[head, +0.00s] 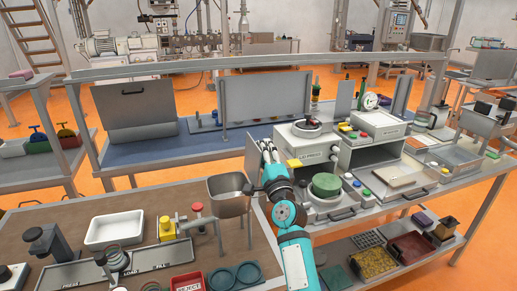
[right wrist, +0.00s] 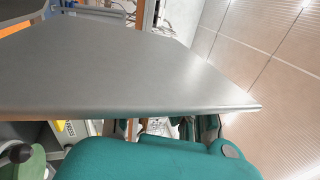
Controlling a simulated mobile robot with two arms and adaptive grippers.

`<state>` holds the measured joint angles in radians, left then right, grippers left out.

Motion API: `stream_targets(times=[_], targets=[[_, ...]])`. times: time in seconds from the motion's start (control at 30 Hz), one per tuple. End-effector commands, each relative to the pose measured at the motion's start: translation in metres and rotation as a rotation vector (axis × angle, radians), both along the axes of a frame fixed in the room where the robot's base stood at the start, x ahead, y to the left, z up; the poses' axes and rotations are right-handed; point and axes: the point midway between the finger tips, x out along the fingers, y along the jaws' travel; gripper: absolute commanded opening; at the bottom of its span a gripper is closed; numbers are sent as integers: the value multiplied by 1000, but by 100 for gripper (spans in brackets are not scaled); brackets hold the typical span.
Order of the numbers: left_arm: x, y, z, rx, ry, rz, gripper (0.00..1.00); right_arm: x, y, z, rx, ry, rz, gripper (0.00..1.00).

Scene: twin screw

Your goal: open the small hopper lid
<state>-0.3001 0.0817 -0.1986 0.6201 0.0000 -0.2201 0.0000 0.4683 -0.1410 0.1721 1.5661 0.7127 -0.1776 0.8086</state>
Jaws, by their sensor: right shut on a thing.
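The small hopper (head: 230,188) is an open-topped grey metal bin on thin legs at the near table's right edge. Its lid (head: 252,154) is a flat grey plate, standing steeply tilted up at the hopper's right side in the head view. The hopper's mouth shows uncovered. My right gripper (head: 266,150) is shut on the lid, its fingers mostly hidden by my wrist. In the right wrist view the lid (right wrist: 130,70) is a broad grey sheet just beyond my teal gripper body; the contact is hidden. My left gripper is out of view.
The press machine (head: 308,147) and a green round lid (head: 325,184) stand close to the right of my wrist. A white tray (head: 115,229), yellow and red-topped fixtures and a red reject bin (head: 188,283) are on the near table. Orange floor shows between tables.

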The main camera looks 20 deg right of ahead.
Motion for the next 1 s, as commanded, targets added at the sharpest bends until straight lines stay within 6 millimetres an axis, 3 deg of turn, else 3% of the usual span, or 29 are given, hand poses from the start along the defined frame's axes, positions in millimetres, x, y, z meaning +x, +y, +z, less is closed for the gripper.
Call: stream_targets(times=[0.03, 0.47, 0.5, 0.77, 1.0], targets=[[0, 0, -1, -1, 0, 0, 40, 0, -2, -15, -2, 26, -3, 0], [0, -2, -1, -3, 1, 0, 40, 0, -2, -16, 4, 26, -2, 0], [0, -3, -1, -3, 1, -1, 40, 0, -2, -16, 4, 26, -2, 14], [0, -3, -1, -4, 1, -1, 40, -1, -1, -13, 7, 20, 0, 47], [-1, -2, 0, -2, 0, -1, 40, -1, -1, -10, 10, 15, 1, 47]])
